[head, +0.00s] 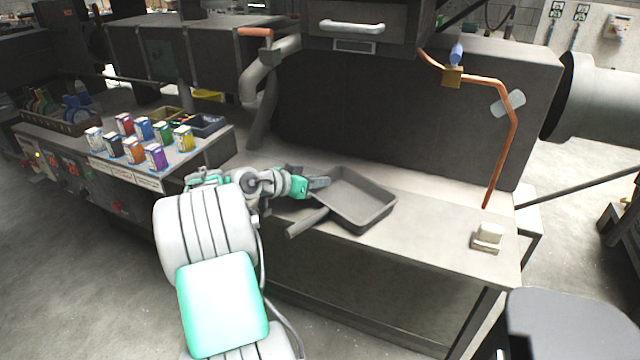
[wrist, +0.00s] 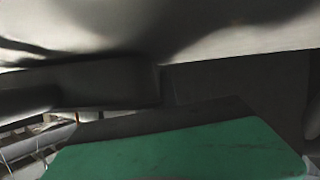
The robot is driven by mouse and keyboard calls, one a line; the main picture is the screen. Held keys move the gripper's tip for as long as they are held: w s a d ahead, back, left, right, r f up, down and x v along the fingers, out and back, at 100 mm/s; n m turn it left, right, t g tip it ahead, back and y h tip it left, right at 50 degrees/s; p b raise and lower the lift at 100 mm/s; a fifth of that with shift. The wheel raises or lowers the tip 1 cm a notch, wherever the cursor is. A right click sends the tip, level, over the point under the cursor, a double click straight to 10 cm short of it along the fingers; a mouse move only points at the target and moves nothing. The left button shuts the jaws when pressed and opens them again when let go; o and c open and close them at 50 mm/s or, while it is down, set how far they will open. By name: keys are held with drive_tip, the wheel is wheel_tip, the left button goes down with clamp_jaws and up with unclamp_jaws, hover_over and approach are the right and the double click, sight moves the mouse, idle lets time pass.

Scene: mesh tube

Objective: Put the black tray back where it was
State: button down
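The black tray (head: 362,214) is a shallow, empty, dark rectangular pan at the middle of the grey counter in the head view. I cannot tell whether it rests flat or is slightly raised. My gripper (head: 320,183) is at the tray's left far rim, its fingertips overlapping that rim in the picture. Whether the fingers are closed on the rim is too small to tell. In the wrist view, a green part of my gripper (wrist: 180,152) fills the bottom, with dark and pale surfaces close beyond it; the fingertips and the tray cannot be made out clearly.
A grey bar (head: 307,223) lies left of the tray at the counter's front edge. A copper pipe (head: 513,135) comes down at the right, near a small pale block (head: 488,236). Several coloured boxes (head: 155,156) stand on the left bench.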

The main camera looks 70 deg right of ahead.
drive_tip(key=shift+f, duration=0.25)
drive_tip(key=shift+f, duration=0.2)
drive_tip(key=c, duration=1.6)
unclamp_jaws()
drive_tip(key=shift+r, duration=0.1)
drive_tip(key=shift+c, duration=0.2)
